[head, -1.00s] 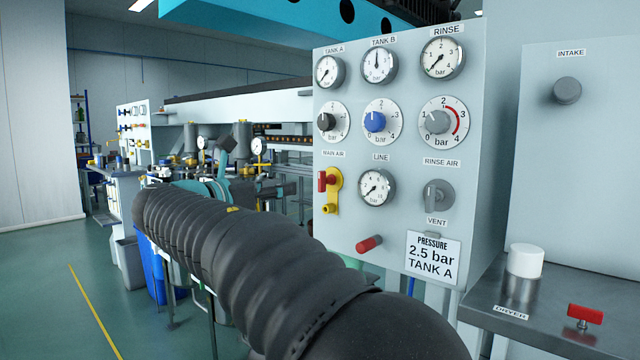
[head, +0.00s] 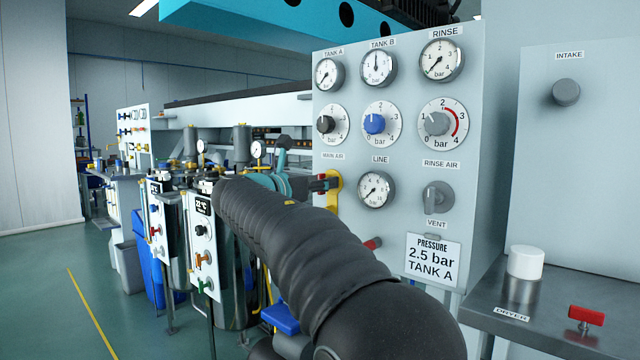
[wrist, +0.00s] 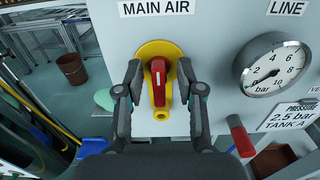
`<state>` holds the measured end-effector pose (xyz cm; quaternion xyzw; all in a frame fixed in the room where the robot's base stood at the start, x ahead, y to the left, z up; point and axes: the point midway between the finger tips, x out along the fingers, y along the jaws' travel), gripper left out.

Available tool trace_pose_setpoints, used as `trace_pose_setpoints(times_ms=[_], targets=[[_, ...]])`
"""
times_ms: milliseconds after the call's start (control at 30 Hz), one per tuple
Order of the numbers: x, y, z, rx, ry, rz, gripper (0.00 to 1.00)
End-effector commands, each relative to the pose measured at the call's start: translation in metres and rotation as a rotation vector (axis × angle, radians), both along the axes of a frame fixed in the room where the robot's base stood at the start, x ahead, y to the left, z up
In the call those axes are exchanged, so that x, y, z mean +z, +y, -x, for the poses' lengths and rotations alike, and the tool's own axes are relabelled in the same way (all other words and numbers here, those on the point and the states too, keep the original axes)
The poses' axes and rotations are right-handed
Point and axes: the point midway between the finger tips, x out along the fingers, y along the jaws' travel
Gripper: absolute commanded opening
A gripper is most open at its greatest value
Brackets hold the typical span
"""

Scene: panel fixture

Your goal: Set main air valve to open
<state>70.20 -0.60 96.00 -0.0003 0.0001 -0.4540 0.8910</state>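The main air valve is a red handle (wrist: 158,80) on a yellow plate (wrist: 148,50), under the MAIN AIR label (wrist: 156,8) on the grey panel. In the wrist view the handle stands about upright, in line with the yellow outlet below it. My gripper (wrist: 160,78) is open, with one dark finger on each side of the handle. A gap shows between each finger and the handle. In the head view the gripper (head: 322,183) is at the valve, and my arm hides the lower part of the yellow plate (head: 334,198).
The LINE gauge (head: 376,190) is right of the valve. A second red handle (head: 373,244) sticks out below, also at lower right in the wrist view (wrist: 241,137). Dials fill the panel (head: 492,120) above. Tanks with small valves (head: 202,240) stand left of my arm.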

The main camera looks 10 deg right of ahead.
Motion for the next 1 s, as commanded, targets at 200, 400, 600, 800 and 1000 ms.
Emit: trace_pose_setpoints(times_ms=[200, 400, 600, 800, 1000], targets=[[0.0000, 0.0001, 0.0001, 0.000, 0.000, 0.000, 0.25], [-0.0001, -0.0002, 0.0002, -0.001, 0.000, 0.000, 0.00], [-0.0002, 0.0007, 0.0004, -0.001, -0.007, -0.006, 0.00], [-0.0004, -0.0004, 0.0008, -0.002, -0.054, -0.041, 0.00], [-0.0008, -0.0016, 0.0013, -0.003, -0.161, -0.118, 0.00]])
